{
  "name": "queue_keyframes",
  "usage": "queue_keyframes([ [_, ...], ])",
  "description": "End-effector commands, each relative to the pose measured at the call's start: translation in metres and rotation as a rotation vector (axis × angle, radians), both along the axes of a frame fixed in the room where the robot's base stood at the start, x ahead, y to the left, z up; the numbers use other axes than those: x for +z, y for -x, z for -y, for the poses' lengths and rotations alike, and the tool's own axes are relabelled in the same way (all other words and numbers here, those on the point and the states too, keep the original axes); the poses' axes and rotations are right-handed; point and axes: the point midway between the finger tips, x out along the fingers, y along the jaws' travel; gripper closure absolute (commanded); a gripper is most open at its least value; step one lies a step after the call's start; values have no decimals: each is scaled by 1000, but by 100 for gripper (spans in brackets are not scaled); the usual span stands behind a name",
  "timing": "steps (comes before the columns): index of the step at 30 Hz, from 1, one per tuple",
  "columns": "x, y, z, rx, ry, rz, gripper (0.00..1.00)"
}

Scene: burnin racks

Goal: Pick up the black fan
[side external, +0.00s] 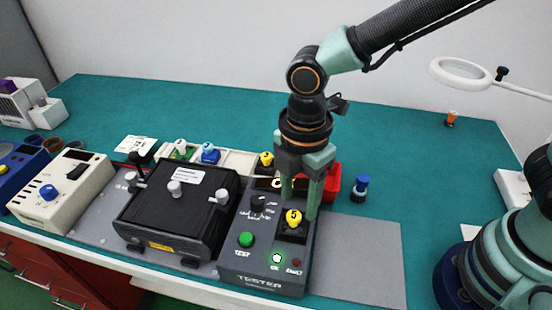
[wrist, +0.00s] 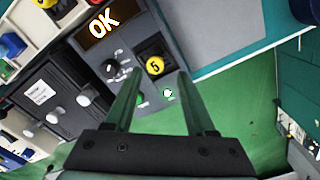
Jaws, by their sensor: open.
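A black fan (side external: 291,233) with a yellow hub sits in the socket of the dark grey tester (side external: 262,283). In the wrist view the fan (wrist: 147,75) shows a "5" on its hub, and the tester's display (wrist: 101,22) reads OK. My gripper (side external: 299,207) is open above the fan, its fingers pointing down on either side of the yellow hub. In the wrist view the fan lies just past the open fingertips (wrist: 157,76), with nothing between the pads. A second black piece with a yellow hub (side external: 266,160) sits in the white tray behind.
The white tray (side external: 232,157) also holds a blue and a green-white piece. A black box with grey knobs (side external: 180,207) stands left of the tester. A red bin (side external: 332,182) and a blue cylinder (side external: 361,186) stand behind right. The grey mat (side external: 360,262) right of the tester is clear.

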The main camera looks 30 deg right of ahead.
Motion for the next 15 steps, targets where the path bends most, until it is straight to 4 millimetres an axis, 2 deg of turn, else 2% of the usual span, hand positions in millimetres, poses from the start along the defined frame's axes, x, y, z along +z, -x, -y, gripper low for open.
queue_keyframes([
  [9, -39, -6, -3, -1, 4, -4, 44],
  [15, -51, -6, -3, -1, 1, -1, 44],
])
